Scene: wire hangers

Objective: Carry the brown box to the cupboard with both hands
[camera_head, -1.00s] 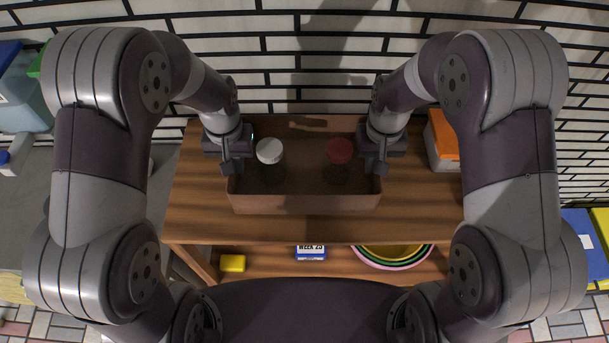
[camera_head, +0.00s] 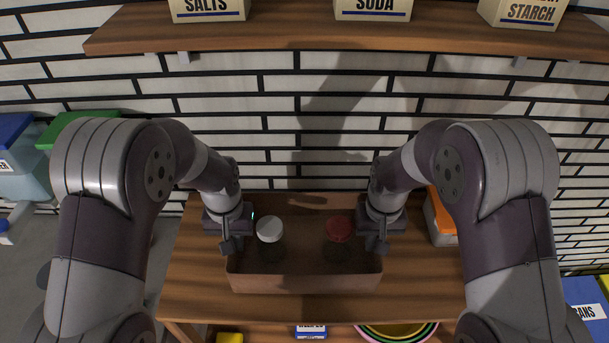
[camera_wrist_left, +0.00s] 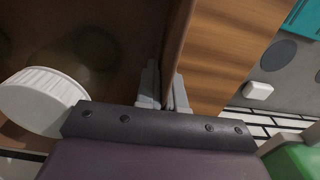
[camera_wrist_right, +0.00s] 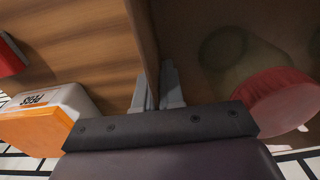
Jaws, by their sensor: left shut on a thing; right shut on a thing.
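The brown box (camera_head: 304,284) is an open-topped box on or just above the wooden cupboard top (camera_head: 420,290); I cannot tell whether it touches. Inside it stand a jar with a white lid (camera_head: 270,228) and a jar with a red lid (camera_head: 338,228). My left gripper (camera_head: 228,245) is shut on the box's left wall, which also shows between the fingers in the left wrist view (camera_wrist_left: 166,95). My right gripper (camera_head: 380,245) is shut on the right wall, seen likewise in the right wrist view (camera_wrist_right: 155,95). The box looks level.
A white container with an orange lid (camera_head: 440,218) stands right of the box. A shelf (camera_head: 300,30) with several labelled packets hangs on the brick wall above. Below the cupboard top are a yellow item (camera_head: 229,338) and nested bowls (camera_head: 395,333).

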